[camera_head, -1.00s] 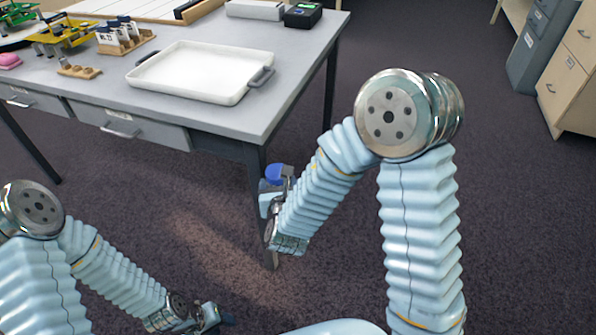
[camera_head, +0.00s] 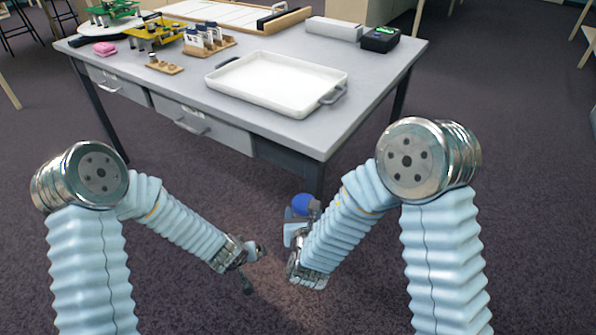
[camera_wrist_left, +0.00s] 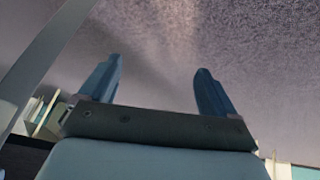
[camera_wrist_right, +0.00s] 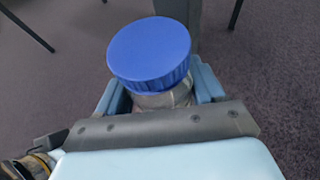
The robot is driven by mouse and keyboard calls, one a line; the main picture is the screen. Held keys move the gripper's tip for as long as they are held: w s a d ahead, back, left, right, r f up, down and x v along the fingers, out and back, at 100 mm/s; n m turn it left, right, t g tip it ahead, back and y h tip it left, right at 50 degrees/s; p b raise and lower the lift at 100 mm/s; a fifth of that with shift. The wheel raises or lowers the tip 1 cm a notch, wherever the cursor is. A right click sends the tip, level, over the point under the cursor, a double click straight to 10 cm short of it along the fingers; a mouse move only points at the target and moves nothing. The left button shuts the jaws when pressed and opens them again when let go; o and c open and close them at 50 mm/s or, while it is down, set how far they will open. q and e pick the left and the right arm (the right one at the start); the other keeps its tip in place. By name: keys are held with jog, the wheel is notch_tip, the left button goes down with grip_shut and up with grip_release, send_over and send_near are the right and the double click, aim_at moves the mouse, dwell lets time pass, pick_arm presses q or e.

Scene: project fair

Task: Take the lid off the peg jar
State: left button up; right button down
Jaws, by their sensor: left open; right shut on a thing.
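The peg jar (camera_wrist_right: 165,99) is between the fingers of my right gripper (camera_wrist_right: 163,92), which is shut on it below the lid. Its round blue lid (camera_wrist_right: 149,50) with a ribbed edge sits on top. In the head view the blue lid (camera_head: 305,204) shows above my right gripper (camera_head: 299,228), held in the air in front of the table; the jar body is mostly hidden there. My left gripper (camera_head: 250,262) is to the left of the jar, apart from it. In the left wrist view its two fingers (camera_wrist_left: 157,88) are spread with nothing between them.
The grey table (camera_head: 180,88) stands ahead, beyond both grippers. On it are a white tray (camera_head: 275,82), wooden holders (camera_head: 208,42), a pink block (camera_head: 105,48), a yellow stand (camera_head: 155,30) and a black box (camera_head: 380,39). Open carpet surrounds the arms.

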pick_arm(q)
jog(key=w+r+t+y, duration=0.2)
jog(key=w+r, duration=0.5)
jog(key=r, duration=0.1)
notch_tip(320, 180, up, 24)
jog(key=m+g+h, duration=0.3)
jog(key=g, duration=0.2)
send_over(306, 204)
jog(key=s+a, duration=0.2)
jog(key=x, duration=1.1)
jog(key=shift+s+a+f, duration=0.15)
jog(key=shift+a, duration=0.05)
jog(key=shift+d, duration=0.15)
jog(key=c, duration=1.3)
